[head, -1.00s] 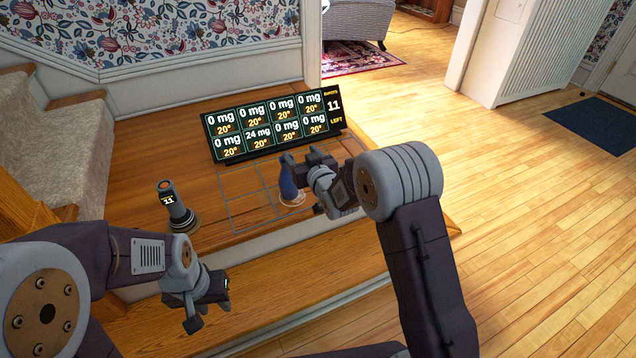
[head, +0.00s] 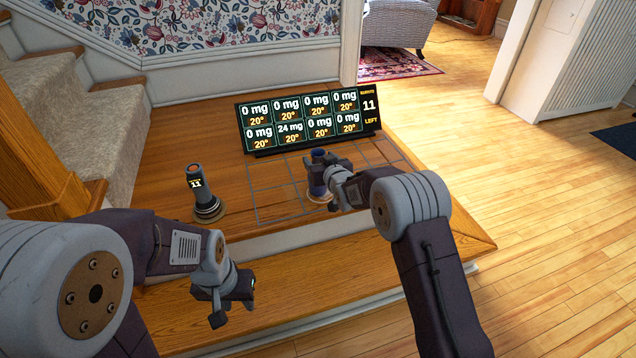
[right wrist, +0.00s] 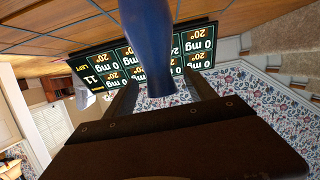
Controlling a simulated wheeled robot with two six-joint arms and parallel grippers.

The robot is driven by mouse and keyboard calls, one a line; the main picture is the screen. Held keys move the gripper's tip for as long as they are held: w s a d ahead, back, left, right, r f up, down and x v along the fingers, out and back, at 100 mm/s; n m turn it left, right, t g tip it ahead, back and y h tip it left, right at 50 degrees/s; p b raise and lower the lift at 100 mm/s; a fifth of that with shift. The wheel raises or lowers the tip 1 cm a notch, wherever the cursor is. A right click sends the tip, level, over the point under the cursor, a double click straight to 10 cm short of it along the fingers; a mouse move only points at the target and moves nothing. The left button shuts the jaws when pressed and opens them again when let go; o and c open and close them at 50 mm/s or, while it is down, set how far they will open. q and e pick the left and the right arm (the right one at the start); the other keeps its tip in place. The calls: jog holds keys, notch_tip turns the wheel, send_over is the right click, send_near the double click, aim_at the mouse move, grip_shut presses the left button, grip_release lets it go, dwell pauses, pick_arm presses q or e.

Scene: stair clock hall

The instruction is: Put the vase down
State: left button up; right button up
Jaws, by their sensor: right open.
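The blue vase (head: 317,174) is upright over the lined grid on the wooden landing, at a pale round patch (head: 321,198). My right gripper (head: 328,174) is at the vase from the right, and its jaws are open. In the right wrist view the vase (right wrist: 150,45) stands between the two spread fingers (right wrist: 158,98); whether either touches it I cannot tell. My left gripper (head: 238,291) hangs low in front of the landing, away from the vase, with nothing visible in it; its fingers are too unclear to judge.
A display panel (head: 308,118) with several readings stands behind the grid; one cell reads 24 mg, the others 0 mg. A dark cylinder with an orange top (head: 203,190) stands on a round base to the left. Carpeted stairs (head: 85,120) rise at the left. Grid space beside the vase is clear.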

jog(key=shift+w+a+f, duration=0.25)
jog(key=shift+w+f, duration=0.2)
jog(key=shift+w, duration=0.2)
jog(key=shift+w+r, duration=0.15)
jog(key=shift+w, duration=0.15)
grip_shut()
pick_arm(q)
jog(key=shift+f, duration=0.6)
